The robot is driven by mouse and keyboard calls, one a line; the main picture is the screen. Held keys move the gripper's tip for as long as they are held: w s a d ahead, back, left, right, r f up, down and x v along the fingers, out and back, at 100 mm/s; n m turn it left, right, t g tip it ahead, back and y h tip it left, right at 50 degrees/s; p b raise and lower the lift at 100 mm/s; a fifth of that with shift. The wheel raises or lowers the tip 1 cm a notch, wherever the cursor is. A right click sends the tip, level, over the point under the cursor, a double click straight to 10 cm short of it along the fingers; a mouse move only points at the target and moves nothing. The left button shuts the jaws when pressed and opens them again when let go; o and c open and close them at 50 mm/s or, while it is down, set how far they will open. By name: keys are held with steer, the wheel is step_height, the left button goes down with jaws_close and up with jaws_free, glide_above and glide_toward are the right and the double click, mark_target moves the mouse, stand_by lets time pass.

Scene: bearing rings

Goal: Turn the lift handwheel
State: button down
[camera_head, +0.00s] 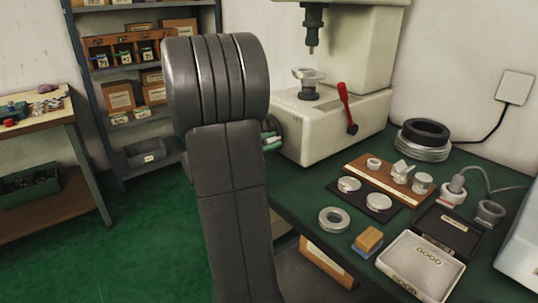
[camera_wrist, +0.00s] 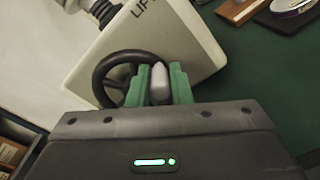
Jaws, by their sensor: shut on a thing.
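The lift handwheel (camera_wrist: 103,73) is a black spoked wheel on the side of a pale machine marked with "LIFT"-like lettering, partly cut off, in the wrist view. My gripper (camera_wrist: 159,82) has green fingers, shut on the wheel's grey handle knob at the right side of its rim. In the head view, my gripper (camera_head: 271,141) shows only as a bit of green beside the machine's left side. My dark arm hides most of the handwheel there.
The machine (camera_head: 320,125) stands on a green-topped bench, with a red lever (camera_head: 346,100) at its front. Bearing rings, a wooden board (camera_head: 358,169) and a tray marked GOOD (camera_head: 404,278) lie on the bench to the right. A shelf rack (camera_head: 91,100) stands behind my arm.

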mark_target(277, 149)
step_height(277, 149, down, 3)
steer(key=m+b, duration=0.5)
steer(key=b, duration=0.4)
steer(key=shift+w+f+b, duration=0.1)
steer(key=shift+f+b, duration=0.05)
steer(key=shift+b, duration=0.15)
steer(key=m+b, duration=0.2)
steer(key=b, duration=0.1)
steer(key=shift+w+a+f, duration=0.1)
steer(key=shift+a+f, duration=0.05)
steer(key=shift+f, duration=0.15)
steer(key=shift+w+a+m+b, duration=0.1)
steer(key=shift+w+m+b, duration=0.05)
steer(key=shift+m+b, duration=0.85)
steer(key=c, duration=1.3)
jaws_free()
steer(key=shift+a+r, duration=0.1)
steer(key=shift+a, duration=0.05)
steer(key=p+v, duration=0.3)
steer(key=v, duration=1)
steer(key=shift+s+a, duration=0.15)
steer(key=shift+s, duration=0.15)
